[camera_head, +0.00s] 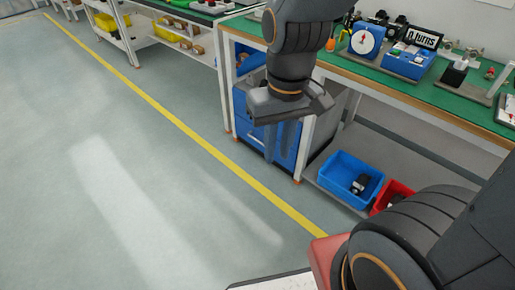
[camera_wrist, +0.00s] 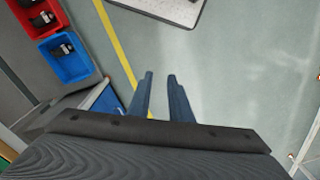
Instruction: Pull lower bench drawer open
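A blue drawer cabinet (camera_head: 252,128) stands under the green-topped bench, near the middle of the head view. My arm and gripper hide part of its front, and I cannot make out the lower drawer's edges or handle clearly. A small blue part of the cabinet (camera_wrist: 108,102) shows left of the fingers in the wrist view. My gripper (camera_head: 282,150) points down in front of the cabinet in the head view. In the wrist view my gripper (camera_wrist: 160,77) has its two fingers apart, with only floor visible between them. Contact with the cabinet cannot be told.
A blue bin (camera_head: 345,185) and a red bin (camera_head: 390,195) with dark parts sit on the low shelf at right. The bench top (camera_head: 420,80) carries a dial gauge (camera_head: 367,38) and other devices. The floor left of the yellow line (camera_head: 190,135) is clear.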

